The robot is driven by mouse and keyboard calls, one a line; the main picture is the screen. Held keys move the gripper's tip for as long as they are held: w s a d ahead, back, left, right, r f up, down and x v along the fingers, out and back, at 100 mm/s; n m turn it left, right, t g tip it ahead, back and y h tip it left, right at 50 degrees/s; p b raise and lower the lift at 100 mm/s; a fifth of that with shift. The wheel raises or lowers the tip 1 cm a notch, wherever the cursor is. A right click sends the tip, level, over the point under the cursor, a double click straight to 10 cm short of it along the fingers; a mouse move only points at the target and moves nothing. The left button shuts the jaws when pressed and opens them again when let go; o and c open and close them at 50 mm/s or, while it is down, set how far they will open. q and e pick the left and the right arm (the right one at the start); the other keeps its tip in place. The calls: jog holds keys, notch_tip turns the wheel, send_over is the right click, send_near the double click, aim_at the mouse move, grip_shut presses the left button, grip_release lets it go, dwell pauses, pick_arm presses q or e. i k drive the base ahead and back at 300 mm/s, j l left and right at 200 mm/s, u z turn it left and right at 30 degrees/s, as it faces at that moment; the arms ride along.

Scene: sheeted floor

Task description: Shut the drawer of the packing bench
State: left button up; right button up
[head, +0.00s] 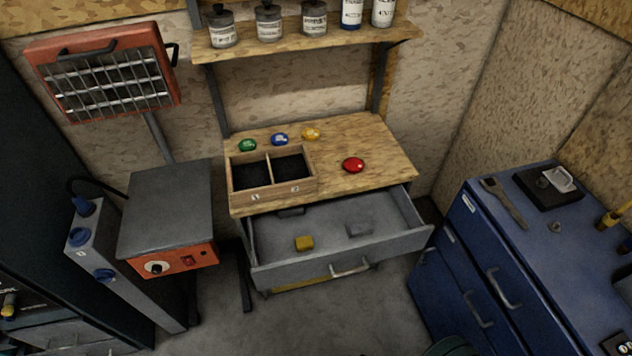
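The packing bench (375,140) is a wooden-topped bench against the wall, in the middle of the head view. Its grey drawer (290,230) is pulled well out toward me, with its inside showing. A silver bar handle (350,269) is on the drawer front, right of its middle. Neither of my grippers is in view.
On the bench are a two-compartment wooden box (235,200) and green, blue, yellow and red round pieces. A blue cabinet (515,275) stands close to the drawer's right side. A grey-topped unit (165,210) stands left. Grey floor (330,315) is clear in front.

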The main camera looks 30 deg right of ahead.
aim_at(400, 229)
jog(key=z, duration=1.35)
